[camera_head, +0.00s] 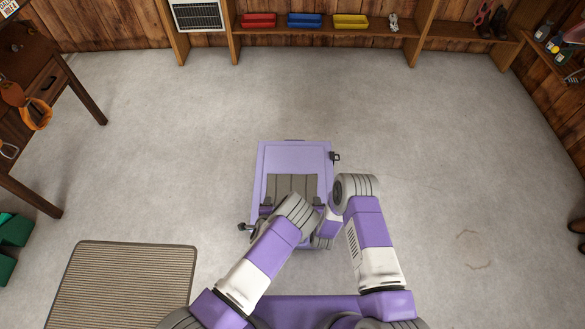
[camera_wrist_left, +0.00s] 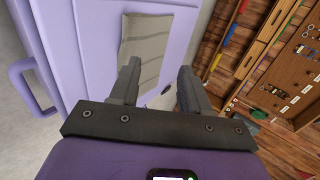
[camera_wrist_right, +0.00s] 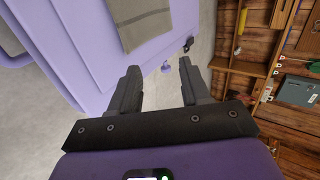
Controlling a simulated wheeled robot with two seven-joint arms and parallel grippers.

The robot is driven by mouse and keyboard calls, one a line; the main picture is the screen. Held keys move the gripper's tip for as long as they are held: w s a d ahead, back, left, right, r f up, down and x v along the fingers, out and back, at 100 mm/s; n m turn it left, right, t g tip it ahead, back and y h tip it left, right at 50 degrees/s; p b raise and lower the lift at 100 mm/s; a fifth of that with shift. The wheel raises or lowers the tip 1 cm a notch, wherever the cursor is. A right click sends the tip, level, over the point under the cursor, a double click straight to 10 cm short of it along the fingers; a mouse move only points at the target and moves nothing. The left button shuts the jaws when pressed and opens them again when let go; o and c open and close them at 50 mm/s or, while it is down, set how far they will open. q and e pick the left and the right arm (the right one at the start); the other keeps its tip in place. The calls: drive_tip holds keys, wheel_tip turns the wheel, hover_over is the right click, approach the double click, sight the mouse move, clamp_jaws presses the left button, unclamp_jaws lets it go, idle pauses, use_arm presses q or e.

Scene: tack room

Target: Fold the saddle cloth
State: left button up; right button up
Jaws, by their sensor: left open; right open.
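The saddle cloth (camera_head: 292,184) is a grey-brown, striped cloth lying on top of a purple stand (camera_head: 262,165). Its near part is hidden by my arms in the head view. In the left wrist view the cloth (camera_wrist_left: 150,40) lies beyond my left gripper (camera_wrist_left: 158,88), whose fingers are apart with nothing between them. In the right wrist view a corner of the cloth (camera_wrist_right: 142,22) shows beyond my right gripper (camera_wrist_right: 160,85), also open and empty. In the head view both grippers are mostly hidden by my wrists. I cannot tell whether any fingertip touches the cloth.
Small dark fittings (camera_head: 335,156) stick out at the stand's sides. A ribbed mat (camera_head: 120,290) lies on the floor at lower left. A wooden table (camera_head: 45,80) stands left, and shelves with coloured trays (camera_head: 305,20) line the back wall. The floor between is clear.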

use_arm(q)
drive_tip(key=s+a+r+n+g+y+p, duration=0.1)
drive_tip(key=s+a+n+g+p, duration=0.15)
drive_tip(key=s+n, duration=0.3)
drive_tip(key=s+a+r+n+g+p, duration=0.2)
drive_tip(key=s+a+n+g, duration=0.15)
drive_tip(key=s, duration=0.25)
drive_tip(key=s+d+r+n+g+h+p, duration=0.2)
drive_tip(key=s+d+r+n, duration=0.1)
drive_tip(key=s+r+n, duration=0.2)
drive_tip(key=s+d+r+n+g+h+p, duration=0.2)
drive_tip(key=s+r+n, duration=0.4)
drive_tip(key=s+r, duration=0.3)
wheel_tip(320, 180, up, 2)
drive_tip(key=shift+d+r+n+h, duration=0.1)
drive_tip(key=shift+d+n+h, duration=0.25)
drive_tip(key=shift+h, duration=0.25)
use_arm(e)
drive_tip(key=s+r+n+g+y, duration=0.2)
drive_tip(key=s+r+n+g, duration=0.3)
drive_tip(key=s, duration=0.7)
drive_tip(key=s+r+n+g+y, duration=0.2)
drive_tip(key=s+r+n+g, duration=0.3)
drive_tip(key=s+r+n, duration=0.5)
drive_tip(key=s+r, duration=0.3)
drive_tip(key=r, duration=0.1)
drive_tip(key=shift+s, duration=0.2)
drive_tip(key=shift+w+r, duration=0.1)
